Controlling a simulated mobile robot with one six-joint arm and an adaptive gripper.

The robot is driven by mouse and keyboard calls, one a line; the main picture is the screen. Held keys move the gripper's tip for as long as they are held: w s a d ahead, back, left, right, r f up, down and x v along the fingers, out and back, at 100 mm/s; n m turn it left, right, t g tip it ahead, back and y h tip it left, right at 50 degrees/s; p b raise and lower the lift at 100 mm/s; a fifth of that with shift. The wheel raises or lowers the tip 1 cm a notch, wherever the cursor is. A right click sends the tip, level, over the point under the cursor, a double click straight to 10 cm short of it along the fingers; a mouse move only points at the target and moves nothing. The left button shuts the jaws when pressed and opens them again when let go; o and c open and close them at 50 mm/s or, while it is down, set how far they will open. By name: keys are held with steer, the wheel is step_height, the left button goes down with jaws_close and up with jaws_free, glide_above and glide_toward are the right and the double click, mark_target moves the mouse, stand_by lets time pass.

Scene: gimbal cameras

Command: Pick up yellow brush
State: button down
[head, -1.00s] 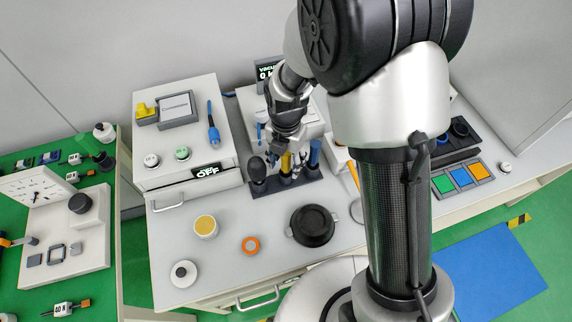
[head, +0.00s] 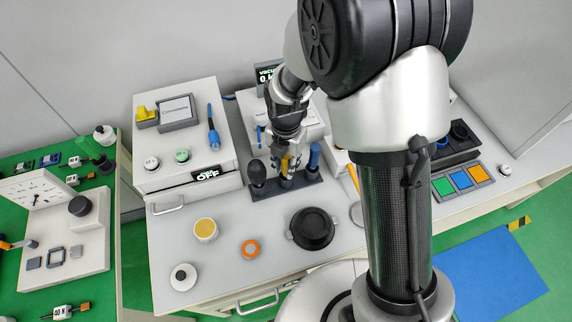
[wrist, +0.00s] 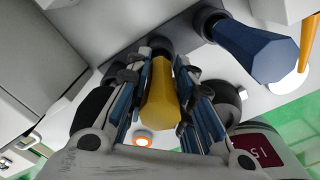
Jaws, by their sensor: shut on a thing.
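The yellow brush (wrist: 160,100) shows in the wrist view as a yellow faceted handle between the two fingers. In the head view the yellow handle (head: 285,165) stands in a dark holder (head: 302,188), partly covered by my gripper. My gripper (head: 289,162) points down over the middle of the holder. In the wrist view my gripper (wrist: 162,88) is shut on the yellow handle, a finger on each side. The brush's lower end is hidden.
A blue-handled tool (head: 314,157) stands right of the brush, and a black-knobbed tool (head: 257,171) stands left. A black round lidded dish (head: 312,228), an orange ring (head: 250,249) and a yellow-topped jar (head: 206,229) are on the bench in front. A white box (head: 185,135) is at left.

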steer(key=shift+r, duration=0.15)
step_height(320, 180, up, 20)
steer(key=p, duration=0.6)
